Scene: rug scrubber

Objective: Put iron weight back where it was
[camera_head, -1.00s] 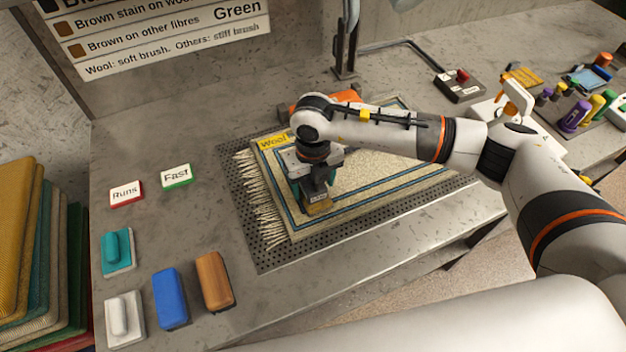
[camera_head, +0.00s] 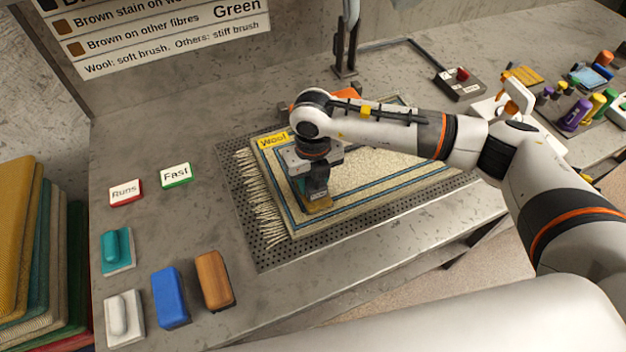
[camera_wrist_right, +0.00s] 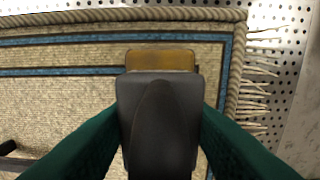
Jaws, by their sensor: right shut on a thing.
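The dark grey iron weight (camera_wrist_right: 160,125) shows large in the right wrist view, between the two green fingers of my right gripper (camera_head: 315,190). The gripper is shut on it, above the near left part of the cream rug (camera_head: 375,190) marked "Wool". A yellow-brown piece (camera_wrist_right: 162,60) shows just past the weight, and also below the gripper in the head view (camera_head: 319,204). I cannot tell whether the weight touches that piece or hangs above it. My left gripper is not in view.
The rug lies on a dark perforated plate (camera_head: 262,258). To the left are "Runs" (camera_head: 125,191) and "Fast" (camera_head: 175,175) signs, a teal brush (camera_head: 117,251), a white brush (camera_head: 124,318), a blue block (camera_head: 170,298) and a brown block (camera_head: 215,281). Bare bench lies between.

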